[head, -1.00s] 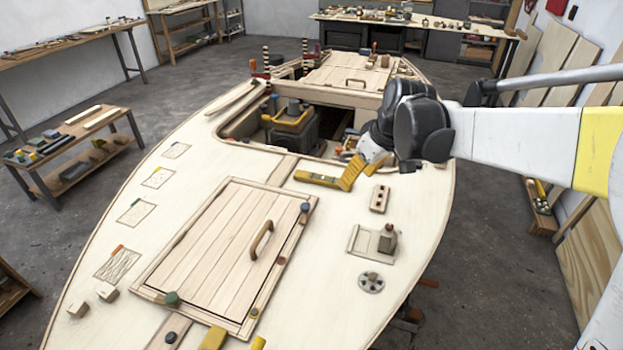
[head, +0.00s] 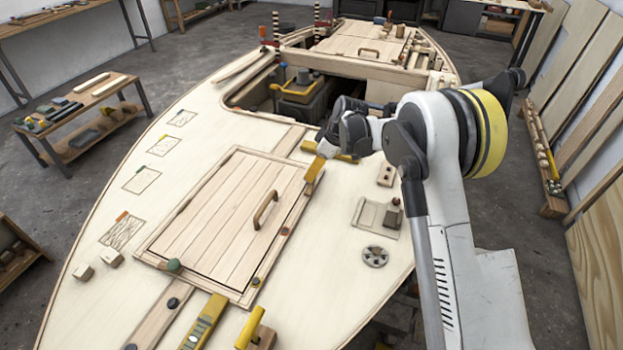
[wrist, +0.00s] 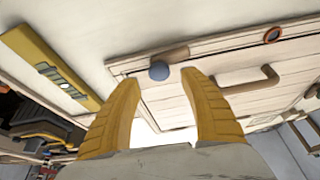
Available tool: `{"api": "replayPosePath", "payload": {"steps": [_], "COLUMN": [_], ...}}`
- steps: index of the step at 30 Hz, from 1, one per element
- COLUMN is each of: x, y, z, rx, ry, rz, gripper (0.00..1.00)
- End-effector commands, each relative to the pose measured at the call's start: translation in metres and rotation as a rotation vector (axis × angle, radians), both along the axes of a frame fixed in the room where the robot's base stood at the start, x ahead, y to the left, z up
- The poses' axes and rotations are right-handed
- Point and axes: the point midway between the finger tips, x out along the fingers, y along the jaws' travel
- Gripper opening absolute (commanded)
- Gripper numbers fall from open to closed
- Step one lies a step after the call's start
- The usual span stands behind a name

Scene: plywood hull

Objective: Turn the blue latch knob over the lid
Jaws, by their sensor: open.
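The wooden hatch lid (head: 225,215) lies in its frame on the deck, with an arched handle (head: 265,208). The lid also shows in the wrist view (wrist: 165,105). The blue latch knob (wrist: 159,72) sits at the lid's edge in the wrist view, on a small wooden latch piece (wrist: 175,54). My gripper (head: 314,172) is over the lid's far right corner and hides the knob in the head view. In the wrist view its yellow fingers (wrist: 160,80) are apart, with the knob showing between the tips. Contact cannot be told.
A yellow level (wrist: 55,75) lies on the deck beside the lid. A green knob (head: 174,265) sits at the lid's near left corner. A small block (head: 386,175), a tray with a block (head: 366,212) and a round fitting (head: 375,257) are on the deck at right. An open hatch lies beyond.

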Motion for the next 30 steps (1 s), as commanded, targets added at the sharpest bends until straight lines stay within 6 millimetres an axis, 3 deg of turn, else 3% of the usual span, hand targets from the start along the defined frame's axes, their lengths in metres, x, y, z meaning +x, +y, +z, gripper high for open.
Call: {"api": "replayPosePath", "payload": {"steps": [6,17,22,30], "x": [0.004,0.005,0.005,0.005], "y": [0.009,0.011,0.011,0.011], "z": [-0.026,-0.029,-0.029,-0.029], "rx": [0.0,0.0,0.0,0.0], "ry": [0.0,0.0,0.0,0.0], "rz": [-0.001,-0.001,-0.001,-0.007], "gripper": [0.52,0.5,0.0,0.0]}}
